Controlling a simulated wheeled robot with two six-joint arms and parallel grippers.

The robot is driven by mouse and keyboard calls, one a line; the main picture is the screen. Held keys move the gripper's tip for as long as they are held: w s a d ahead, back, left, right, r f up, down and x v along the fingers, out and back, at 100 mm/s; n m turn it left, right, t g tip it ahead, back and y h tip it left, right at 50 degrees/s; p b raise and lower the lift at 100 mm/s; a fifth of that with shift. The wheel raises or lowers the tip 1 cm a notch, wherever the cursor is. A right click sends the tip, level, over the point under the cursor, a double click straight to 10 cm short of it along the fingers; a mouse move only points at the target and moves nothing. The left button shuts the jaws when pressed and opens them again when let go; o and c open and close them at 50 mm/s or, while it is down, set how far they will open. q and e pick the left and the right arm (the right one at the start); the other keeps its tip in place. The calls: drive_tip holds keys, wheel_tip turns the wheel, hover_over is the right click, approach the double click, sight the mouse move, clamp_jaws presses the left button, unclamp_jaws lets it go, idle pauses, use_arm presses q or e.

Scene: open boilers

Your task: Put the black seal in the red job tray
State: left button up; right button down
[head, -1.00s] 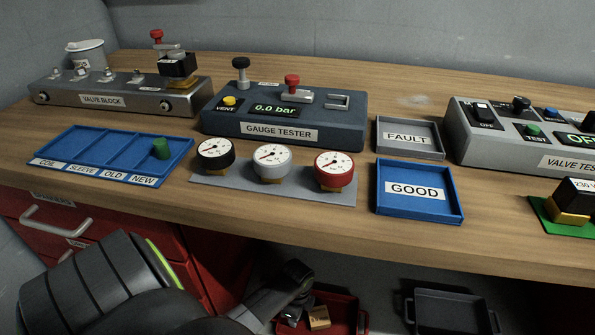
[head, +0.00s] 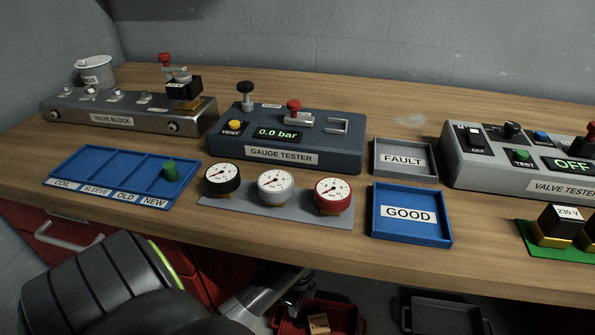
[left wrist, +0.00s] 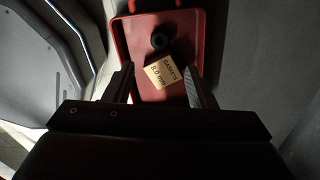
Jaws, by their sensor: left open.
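The red job tray (left wrist: 125,42) lies below the bench. Its edge also shows at the bottom of the head view (head: 350,312). In the left wrist view a small black round piece (left wrist: 160,40) that looks like the seal lies in the far part of the tray, with dark shadow beside it. My left gripper (left wrist: 158,68) is open over the tray, its fingers either side of a small tan gaskets box (left wrist: 165,72). Nothing is held between the fingers. In the head view the left fingertips are hard to make out. My right gripper is not in view.
A dark tray (head: 440,315) stands right of the red one. The bench edge overhangs both. On the bench are a blue sorting tray (head: 85,165), gauges, a gauge tester (head: 300,150), FAULT (head: 405,158) and GOOD (head: 410,212) trays, and a valve tester (head: 500,165).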

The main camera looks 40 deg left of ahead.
use_arm(q)
drive_tip(key=shift+r, duration=0.1)
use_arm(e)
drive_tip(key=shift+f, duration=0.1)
use_arm(q)
drive_tip(key=s+d+f+n, duration=0.2)
drive_tip(key=s+f+n, duration=0.2)
drive_tip(key=s+n, duration=0.3)
drive_tip(key=s+d+f+n+t, duration=0.1)
drive_tip(key=s+f+n, duration=0.4)
drive_tip(key=s+n, duration=0.3)
drive_tip(key=s, duration=0.3)
drive_tip(key=shift+s+d+f, duration=0.25)
drive_tip(key=shift+s+d, duration=0.05)
drive_tip(key=shift+d, duration=0.05)
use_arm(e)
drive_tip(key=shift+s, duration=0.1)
use_arm(q)
drive_tip(key=s+a+f+y+p, duration=0.1)
drive_tip(key=s+a+p, duration=0.1)
drive_tip(key=s+p, duration=0.9)
drive_tip(key=p, duration=0.6)
drive_tip(key=shift+a, duration=0.4)
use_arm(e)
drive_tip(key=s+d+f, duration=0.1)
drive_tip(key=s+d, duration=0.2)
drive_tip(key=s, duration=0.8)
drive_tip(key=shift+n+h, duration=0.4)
